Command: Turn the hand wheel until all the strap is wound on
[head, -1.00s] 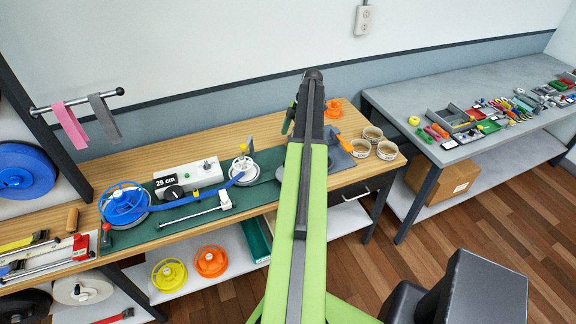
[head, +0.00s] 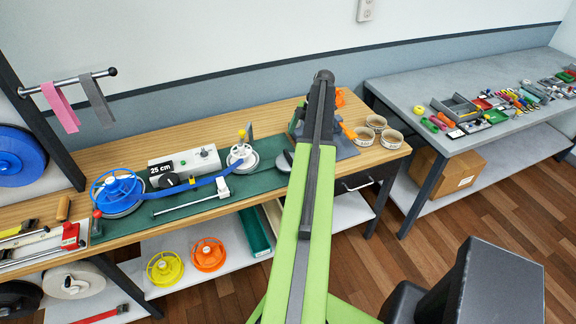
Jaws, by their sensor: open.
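The hand wheel (head: 243,160) is a pale disc with a yellow knob (head: 241,133) standing on it, at the right part of a green mat (head: 180,207) on the wooden bench. A blue strap (head: 202,182) runs from it to a blue spoked reel (head: 117,190) at the left, passing a white guide (head: 222,187). A grey-white box (head: 196,160) behind the strap carries a black tag reading "25 cm" (head: 160,169) and a dark dial. My green arm reaches up over the bench, right of the wheel; my gripper does not show.
A grey table (head: 470,90) with many small items is farther right. Yellow (head: 165,268) and orange (head: 208,255) reels lie on the lower shelf. Pink and grey straps hang on a rail, upper left.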

